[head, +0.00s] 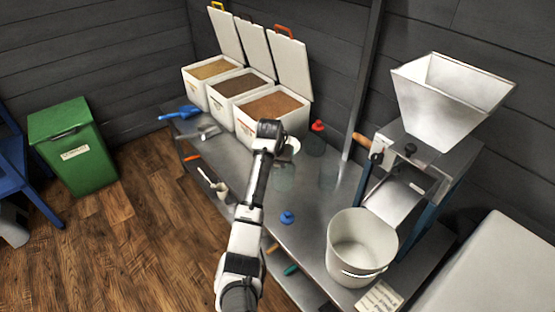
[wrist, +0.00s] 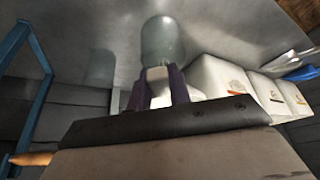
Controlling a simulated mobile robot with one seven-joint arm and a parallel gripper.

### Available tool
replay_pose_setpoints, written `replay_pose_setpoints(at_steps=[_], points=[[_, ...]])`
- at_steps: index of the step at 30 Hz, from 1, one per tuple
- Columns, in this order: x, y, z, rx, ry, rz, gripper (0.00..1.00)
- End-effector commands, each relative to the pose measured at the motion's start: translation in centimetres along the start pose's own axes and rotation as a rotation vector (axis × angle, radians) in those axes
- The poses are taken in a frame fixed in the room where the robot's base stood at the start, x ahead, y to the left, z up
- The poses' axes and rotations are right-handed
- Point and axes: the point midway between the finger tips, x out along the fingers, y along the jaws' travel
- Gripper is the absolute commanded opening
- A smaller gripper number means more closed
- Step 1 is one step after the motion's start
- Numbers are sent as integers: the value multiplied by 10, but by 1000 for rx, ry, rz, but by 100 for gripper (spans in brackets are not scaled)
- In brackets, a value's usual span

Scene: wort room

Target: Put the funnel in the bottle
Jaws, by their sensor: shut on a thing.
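My gripper (wrist: 158,88) is shut on a white piece, which I take to be the funnel (wrist: 158,75). Its white edge also shows beside the dark end of my arm in the head view (head: 293,146). A clear glass bottle (wrist: 162,40) stands on the steel table just beyond the fingertips in the wrist view. The funnel overlaps the bottle there, and I cannot tell whether they touch. Faint clear glass also shows below my gripper in the head view (head: 283,177). A second clear vessel (head: 328,176) stands to its right.
A dark bottle with a red top (head: 316,139) stands behind. Grain bins (head: 262,135) with raised lids line the back. A mill (head: 440,120) and white bucket (head: 360,248) stand right. A blue item (head: 287,217) lies on the steel table (head: 305,240), with bare room around it.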

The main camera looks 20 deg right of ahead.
Motion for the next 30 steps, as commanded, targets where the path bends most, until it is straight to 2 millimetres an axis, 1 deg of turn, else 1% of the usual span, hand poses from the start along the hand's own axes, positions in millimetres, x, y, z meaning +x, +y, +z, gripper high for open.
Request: replay_pose_setpoints(at_steps=[5, 14, 15, 20, 21, 30], points=[[7, 0, 3, 0, 0, 0, 0], [7, 0, 3, 0, 0, 0, 0], [7, 0, 3, 0, 0, 0, 22], [7, 0, 3, 0, 0, 0, 43], [7, 0, 3, 0, 0, 0, 45], [5, 0, 3, 0, 1, 0, 45]])
